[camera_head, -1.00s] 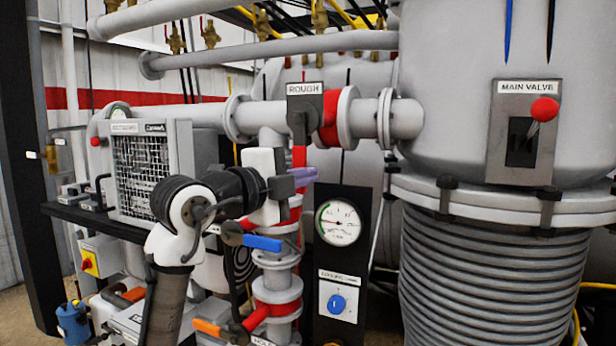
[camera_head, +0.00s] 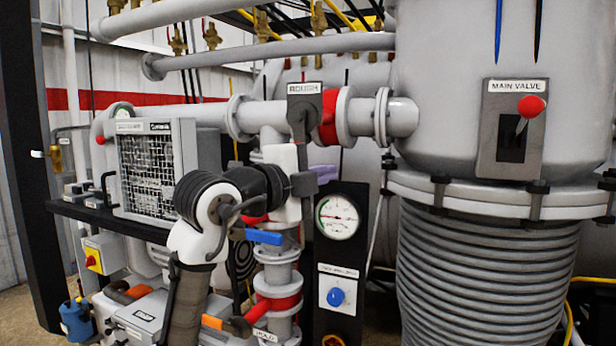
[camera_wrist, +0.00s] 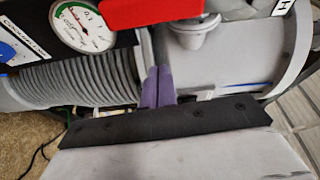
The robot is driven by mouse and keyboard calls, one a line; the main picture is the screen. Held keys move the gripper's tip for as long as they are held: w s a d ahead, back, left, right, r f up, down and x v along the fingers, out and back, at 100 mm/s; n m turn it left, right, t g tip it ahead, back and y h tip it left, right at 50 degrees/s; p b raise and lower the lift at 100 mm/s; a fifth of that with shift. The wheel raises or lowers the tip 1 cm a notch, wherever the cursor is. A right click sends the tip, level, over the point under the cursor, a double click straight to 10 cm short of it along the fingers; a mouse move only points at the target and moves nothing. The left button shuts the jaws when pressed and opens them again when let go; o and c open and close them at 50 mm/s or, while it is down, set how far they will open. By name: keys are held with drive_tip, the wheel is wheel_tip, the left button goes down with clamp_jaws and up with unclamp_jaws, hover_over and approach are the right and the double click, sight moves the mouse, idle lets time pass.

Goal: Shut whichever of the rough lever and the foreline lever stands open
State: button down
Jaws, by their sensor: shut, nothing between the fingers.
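Under the ROUGH label, the rough lever (camera_head: 301,122) shows as a dark arm hanging down from its valve block on the horizontal pipe. Its lower part is hidden behind my gripper. A blue lever (camera_head: 263,237) lies roughly level below my wrist, and an orange lever (camera_head: 212,322) lies lower left. I cannot read which is the foreline lever. My gripper (camera_head: 325,170) has purple fingertips just below and right of the rough valve. In the wrist view the purple fingers (camera_wrist: 158,88) are together and empty, with a large red part (camera_wrist: 150,12) above them; contact is unclear.
A round gauge (camera_head: 337,217) and a panel with a blue knob (camera_head: 336,297) stand right of the lower pipe. The main valve (camera_head: 513,130) with its red knob is on the vessel at right. A mesh-fronted box (camera_head: 147,172) is left of my arm.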

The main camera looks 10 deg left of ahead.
drive_tip(key=b+v, duration=0.1)
drive_tip(key=v, duration=0.7)
drive_tip(key=shift+a+b, duration=0.35)
drive_tip(key=shift+a, duration=0.15)
drive_tip(key=shift+s, duration=0.15)
